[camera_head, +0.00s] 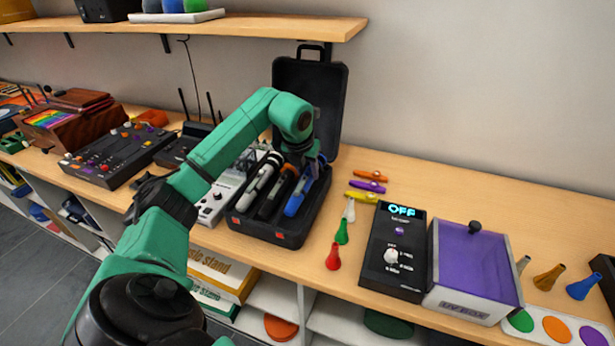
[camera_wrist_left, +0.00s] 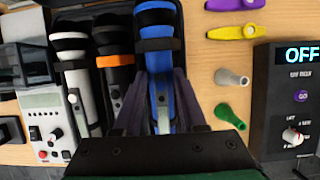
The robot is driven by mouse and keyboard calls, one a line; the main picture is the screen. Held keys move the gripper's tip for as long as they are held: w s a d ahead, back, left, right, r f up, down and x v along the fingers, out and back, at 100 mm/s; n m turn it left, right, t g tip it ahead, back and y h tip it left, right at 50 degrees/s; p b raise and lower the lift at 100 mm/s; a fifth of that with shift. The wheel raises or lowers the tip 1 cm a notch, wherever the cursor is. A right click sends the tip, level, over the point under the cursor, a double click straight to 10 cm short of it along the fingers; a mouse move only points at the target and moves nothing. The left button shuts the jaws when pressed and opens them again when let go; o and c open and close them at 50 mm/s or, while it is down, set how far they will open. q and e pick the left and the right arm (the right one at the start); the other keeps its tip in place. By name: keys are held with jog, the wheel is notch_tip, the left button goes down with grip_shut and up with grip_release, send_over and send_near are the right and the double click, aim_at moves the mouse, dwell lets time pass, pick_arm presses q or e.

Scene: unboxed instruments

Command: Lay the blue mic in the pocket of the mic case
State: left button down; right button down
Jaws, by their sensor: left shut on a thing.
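The blue mic (camera_head: 294,203) is at the right side of the open black mic case (camera_head: 270,237), parallel to the other mics. In the left wrist view the blue mic (camera_wrist_left: 156,25) has a dark band and points away from me. My left gripper (camera_head: 318,160) is shut on it; the fingers (camera_wrist_left: 157,105) stand on both sides of its body. A white mic (camera_wrist_left: 74,75) and a black mic with an orange ring (camera_wrist_left: 112,65) lie to its left in the case. I cannot tell whether the blue mic rests on the pocket floor. My right gripper is not in view.
The case lid (camera_head: 325,115) stands upright behind. A grey-white device (camera_head: 217,200) is close on the left. Right of the case lie kazoos (camera_head: 370,175), small coloured cones (camera_head: 342,232), a black OFF box (camera_head: 395,262) and a purple-topped UV box (camera_head: 470,265). A shelf (camera_head: 250,27) hangs above.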

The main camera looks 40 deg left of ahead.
pick_arm(q)
jog(key=shift+s+f, duration=0.15)
jog(key=shift+f, duration=0.6)
jog(key=shift+s+f, duration=0.1)
jog(key=shift+f, duration=0.15)
jog(key=shift+c, duration=2.3)
grip_release()
jog(key=shift+f, duration=0.1)
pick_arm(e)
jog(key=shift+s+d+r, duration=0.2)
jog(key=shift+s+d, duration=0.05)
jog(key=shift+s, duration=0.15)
pick_arm(q)
jog(key=b+v, duration=0.1)
jog(key=v, duration=1.1)
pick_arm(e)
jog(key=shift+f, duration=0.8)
pick_arm(q)
jog(key=shift+d, duration=0.1)
